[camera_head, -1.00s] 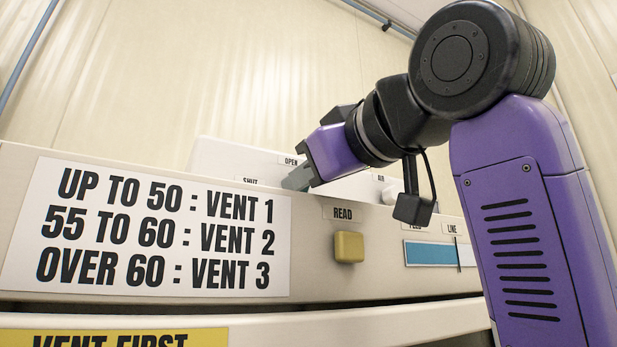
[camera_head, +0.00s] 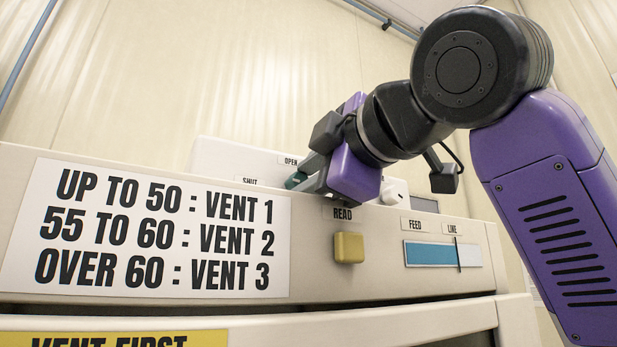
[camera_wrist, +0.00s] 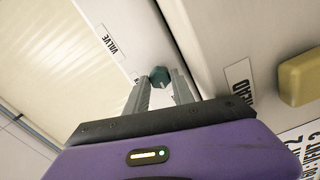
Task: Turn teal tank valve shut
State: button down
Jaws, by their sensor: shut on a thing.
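The teal valve (camera_wrist: 160,77) is a small knob at the tips of my gripper's fingers in the wrist view. In the head view a sliver of the teal valve (camera_head: 295,180) shows beside the grey fingers, near the OPEN and SHUT labels. My gripper (camera_head: 307,177) is shut on the valve, with one finger on each side of it; in the wrist view the fingers (camera_wrist: 160,88) close around it. The VALVE label (camera_wrist: 108,40) is on the pale panel nearby. Most of the valve is hidden by my gripper in the head view.
A yellow button (camera_head: 349,247) under the READ label sits on the front panel below my gripper. A blue gauge (camera_head: 430,254) is right of it. A white sign (camera_head: 150,228) lists vent numbers. A white knob (camera_head: 394,191) stands behind my wrist.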

jog(key=shift+a+n, duration=0.1)
jog(key=shift+n, duration=0.5)
jog(key=c, duration=1.1)
grip_release()
jog(key=b+v, duration=0.3)
jog(key=v, duration=0.5)
